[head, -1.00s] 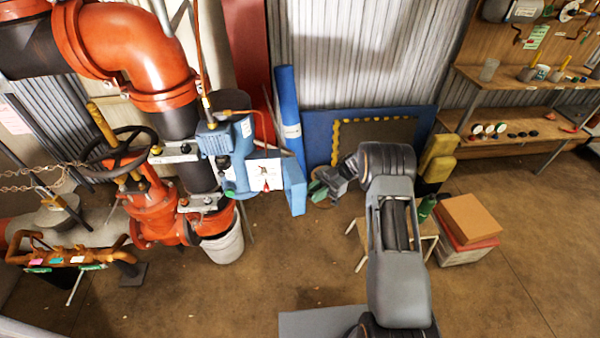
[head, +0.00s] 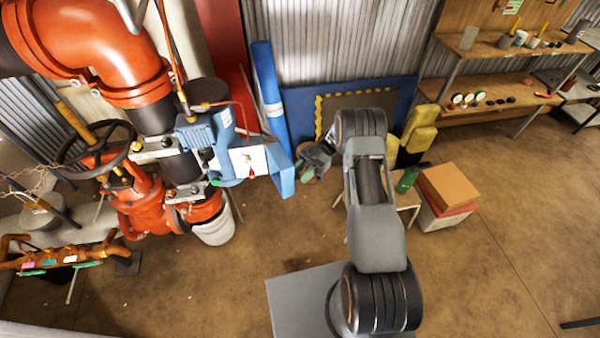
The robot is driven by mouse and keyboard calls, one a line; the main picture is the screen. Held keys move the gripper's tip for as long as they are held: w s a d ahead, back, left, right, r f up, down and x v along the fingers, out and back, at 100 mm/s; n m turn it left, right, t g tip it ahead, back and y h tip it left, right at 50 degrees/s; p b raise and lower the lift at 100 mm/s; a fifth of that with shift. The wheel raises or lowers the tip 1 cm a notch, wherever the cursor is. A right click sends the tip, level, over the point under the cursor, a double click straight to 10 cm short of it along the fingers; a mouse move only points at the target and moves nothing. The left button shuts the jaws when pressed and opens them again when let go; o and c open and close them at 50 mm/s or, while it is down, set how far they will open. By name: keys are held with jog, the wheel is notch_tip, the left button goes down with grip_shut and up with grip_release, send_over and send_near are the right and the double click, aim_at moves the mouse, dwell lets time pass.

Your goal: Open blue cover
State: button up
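A blue box (head: 222,140) is fixed beside the orange and black pipework at left centre. A white panel (head: 250,161) with a small red item on it shows at its front. The blue cover (head: 283,172) stands out at the box's right side, turned away from the white panel. My gripper (head: 312,163) is just right of the cover, with a small gap between them in the picture. Its fingers are small and dark against a greenish object behind, so their opening is unclear. Whether it touches the cover cannot be told.
A red valve with a black handwheel (head: 97,150) is at left, with a white bucket (head: 215,228) below the pipe. A stool (head: 408,197), stacked boxes (head: 447,190) and yellow pads (head: 418,130) stand right of my arm. Open floor lies in front and at right.

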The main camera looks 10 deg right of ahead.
jog(key=s+d+r+p, duration=0.1)
jog(key=s+r, duration=1.2)
jog(key=s, duration=0.1)
dwell(0.3)
jog(key=shift+d, duration=0.1)
dwell(0.4)
